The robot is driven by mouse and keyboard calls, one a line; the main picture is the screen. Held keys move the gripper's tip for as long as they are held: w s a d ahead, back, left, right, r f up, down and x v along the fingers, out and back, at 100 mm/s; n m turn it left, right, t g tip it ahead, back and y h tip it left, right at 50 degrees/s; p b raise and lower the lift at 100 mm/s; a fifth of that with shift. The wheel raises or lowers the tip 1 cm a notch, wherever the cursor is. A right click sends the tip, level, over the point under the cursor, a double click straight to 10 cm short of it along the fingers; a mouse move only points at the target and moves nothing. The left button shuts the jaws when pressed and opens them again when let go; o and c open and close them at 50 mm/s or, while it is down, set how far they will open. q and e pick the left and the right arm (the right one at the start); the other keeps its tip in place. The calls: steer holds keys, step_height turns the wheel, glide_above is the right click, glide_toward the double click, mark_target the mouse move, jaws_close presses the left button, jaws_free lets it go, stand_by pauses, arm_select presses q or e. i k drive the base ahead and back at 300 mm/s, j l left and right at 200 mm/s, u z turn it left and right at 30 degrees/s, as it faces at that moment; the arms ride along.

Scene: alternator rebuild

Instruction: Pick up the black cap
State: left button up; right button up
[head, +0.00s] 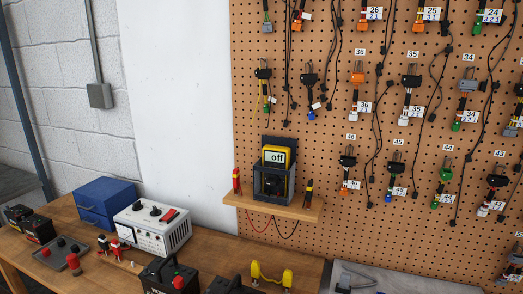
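I cannot single out a black cap with certainty. A small black piece (103,242) stands on the wooden bench beside red-and-black pieces (119,248), in front of the white instrument box; it is too small to tell what it is. A dark grey flat block or tray (58,247) lies to the left with small dark knobs on top. A red piece (73,264) is at its front right. Neither of my grippers shows in the head view.
The wooden bench (190,272) carries a blue box (104,202), a white instrument box (152,229), dark batteries (169,277) and a yellow handle-shaped part (271,275). A shelf (272,205) holds a yellow meter reading "off". Behind is a pegboard (330,230) hung with wired connectors.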

mark_target(74, 248)
steer(key=u, duration=1.35)
